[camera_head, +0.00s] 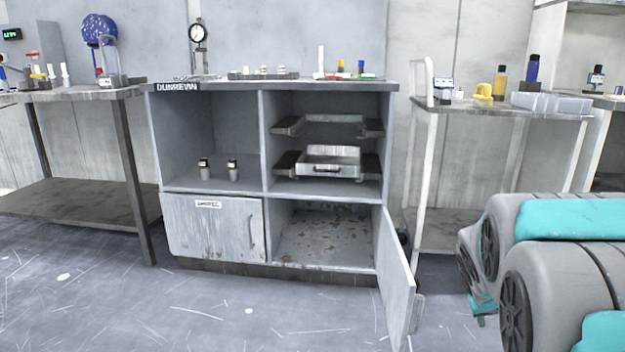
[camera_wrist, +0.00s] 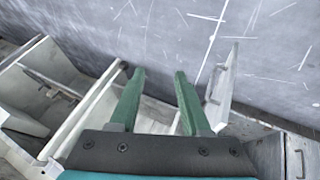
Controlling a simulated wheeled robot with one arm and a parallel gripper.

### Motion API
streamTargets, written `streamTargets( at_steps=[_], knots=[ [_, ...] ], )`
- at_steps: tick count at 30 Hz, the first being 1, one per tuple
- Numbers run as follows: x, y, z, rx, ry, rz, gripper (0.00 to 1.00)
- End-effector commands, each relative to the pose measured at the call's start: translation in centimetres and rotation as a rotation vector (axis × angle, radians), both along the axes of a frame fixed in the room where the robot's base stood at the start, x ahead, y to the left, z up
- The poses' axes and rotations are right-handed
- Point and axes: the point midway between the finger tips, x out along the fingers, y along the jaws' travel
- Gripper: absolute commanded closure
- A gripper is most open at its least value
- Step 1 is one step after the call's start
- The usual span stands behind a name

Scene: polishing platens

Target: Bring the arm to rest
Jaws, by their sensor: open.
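My gripper (camera_wrist: 159,73) shows only in the wrist view. Its two green fingers stand apart with nothing between them, and scratched grey floor lies beyond their tips. My grey and teal arm links fill the lower right of the head view; the gripper itself is outside that view.
A grey cabinet (camera_head: 264,143) stands in the middle, its lower right door (camera_head: 396,278) swung open; the door also appears right of my fingers in the wrist view (camera_wrist: 222,88). A white-framed cart (camera_head: 422,165) stands right of the cabinet, a bench (camera_head: 128,150) left. Floor (camera_head: 200,310) in front is clear.

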Motion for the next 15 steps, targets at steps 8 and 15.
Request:
streamTargets(
  at_steps=[8, 15],
  knots=[
    [-14.1, 11.2, -2.3, 0.222, 0.273, -0.001, 0.53],
    [-22.7, 17.3, -3.2, 0.353, 0.453, 0.05, 0.53]
  ],
)
